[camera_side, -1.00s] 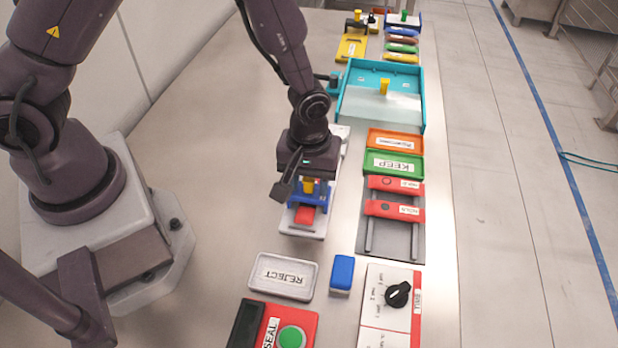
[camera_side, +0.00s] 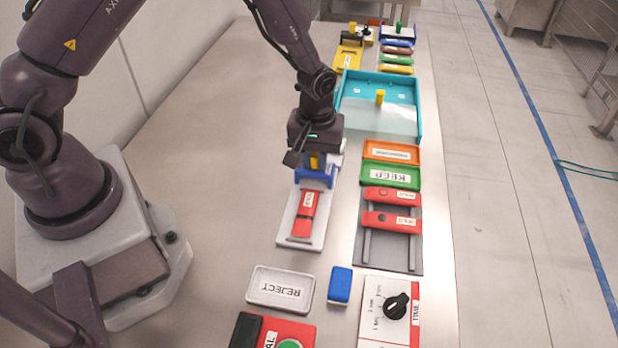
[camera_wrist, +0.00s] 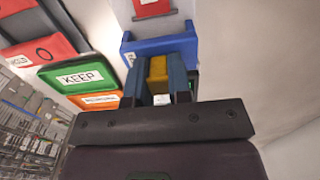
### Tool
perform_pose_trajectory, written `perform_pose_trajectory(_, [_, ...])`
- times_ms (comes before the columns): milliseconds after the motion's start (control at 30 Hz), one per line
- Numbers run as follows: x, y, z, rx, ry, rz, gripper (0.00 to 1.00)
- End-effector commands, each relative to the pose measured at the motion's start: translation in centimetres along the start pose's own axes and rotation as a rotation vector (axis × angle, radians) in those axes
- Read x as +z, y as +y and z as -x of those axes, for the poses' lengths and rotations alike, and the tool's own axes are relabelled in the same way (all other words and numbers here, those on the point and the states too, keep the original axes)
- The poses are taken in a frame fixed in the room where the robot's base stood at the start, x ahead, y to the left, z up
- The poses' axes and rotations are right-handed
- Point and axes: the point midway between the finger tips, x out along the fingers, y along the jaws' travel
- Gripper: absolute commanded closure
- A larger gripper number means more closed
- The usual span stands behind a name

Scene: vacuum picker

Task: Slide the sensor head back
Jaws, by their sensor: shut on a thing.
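The blue sensor head (camera_side: 312,181) sits across a long white base (camera_side: 288,225), toward its far end. Its yellow handle (camera_side: 314,162) is between the fingers of my gripper (camera_side: 315,158), which is shut on it. In the wrist view the yellow handle (camera_wrist: 158,70) stands between both fingers, with the blue sensor head (camera_wrist: 170,46) around it. A red labelled strip (camera_side: 306,214) lies on the near part of the base, uncovered by the head. My wrist hides the far end of the base.
A grey frame with red HOLD bars (camera_side: 391,220), a green KEEP tray (camera_side: 391,177) and an orange tray (camera_side: 390,152) stand to the right. A teal bin (camera_side: 418,105) is behind. A REJECT tray (camera_side: 252,297) and blue block (camera_side: 340,284) are nearer.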

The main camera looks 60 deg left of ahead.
Motion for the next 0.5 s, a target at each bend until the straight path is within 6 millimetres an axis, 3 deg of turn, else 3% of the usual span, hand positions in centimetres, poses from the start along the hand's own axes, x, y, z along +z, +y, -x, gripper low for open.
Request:
perform_pose_trajectory(100, [-1.6,0.1,0.0,0.004,0.003,0.002,1.0])
perform_pose_trajectory(433, [-2.1,0.1,0.0,0.005,0.009,0.0,1.0])
perform_pose_trajectory(467, [-2.1,0.0,0.1,0.005,0.009,0.0,0.77])
perform_pose_trajectory(500, [-2.1,0.0,0.1,0.005,0.009,0.0,0.67])
